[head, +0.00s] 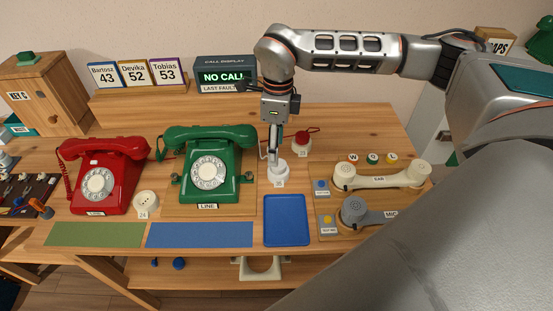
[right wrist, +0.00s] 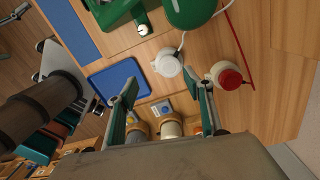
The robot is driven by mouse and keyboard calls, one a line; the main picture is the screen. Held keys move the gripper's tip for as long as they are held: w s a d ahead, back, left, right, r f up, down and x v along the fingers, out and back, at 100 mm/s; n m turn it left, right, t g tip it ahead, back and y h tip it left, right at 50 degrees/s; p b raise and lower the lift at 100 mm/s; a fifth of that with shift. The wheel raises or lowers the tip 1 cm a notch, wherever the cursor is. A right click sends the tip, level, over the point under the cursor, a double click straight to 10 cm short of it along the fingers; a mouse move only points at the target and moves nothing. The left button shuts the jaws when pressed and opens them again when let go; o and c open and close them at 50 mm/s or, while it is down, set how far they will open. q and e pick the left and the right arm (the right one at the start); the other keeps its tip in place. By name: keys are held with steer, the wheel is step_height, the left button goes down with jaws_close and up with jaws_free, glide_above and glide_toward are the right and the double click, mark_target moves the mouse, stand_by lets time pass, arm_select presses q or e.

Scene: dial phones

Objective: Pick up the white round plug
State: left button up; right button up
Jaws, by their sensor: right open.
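The white round plug (head: 279,174) stands on the wooden desk just right of the green phone, with a small number tag on its front. In the right wrist view the plug (right wrist: 168,64) is a white round cap with a pale cord running up from it. My right gripper (head: 272,152) points down right at the plug, partly covering it from the head. In the right wrist view my right gripper (right wrist: 161,77) is open, with the plug just beyond and between its fingertips. I cannot tell whether they touch. My left gripper is not in view.
A red-topped plug (head: 304,138) stands close behind, to the right. The green phone (head: 210,172) is close on the left, with a cream socket (head: 146,202) beyond. A blue tray (head: 286,221) lies in front; a handset board (head: 325,229) is right.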

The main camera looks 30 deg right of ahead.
mark_target(279, 163)
steer(key=shift+w+d+r+h, duration=0.1)
steer(key=shift+w+d+h, duration=0.05)
steer(key=shift+d, duration=0.25)
steer(key=shift+w+d+r+h, duration=0.1)
steer(key=shift+w+d+h, duration=0.05)
steer(key=shift+d, duration=0.25)
steer(key=shift+d+f, duration=0.15)
step_height(279, 163, down, 2)
steer(key=shift+f, duration=0.25)
steer(key=shift+a+f, duration=0.15)
steer(key=shift+f, duration=1.05)
steer(key=shift+a+f, duration=0.1)
steer(key=shift+f, duration=1.05)
steer(key=shift+w, duration=0.1)
steer(key=c, duration=1.1)
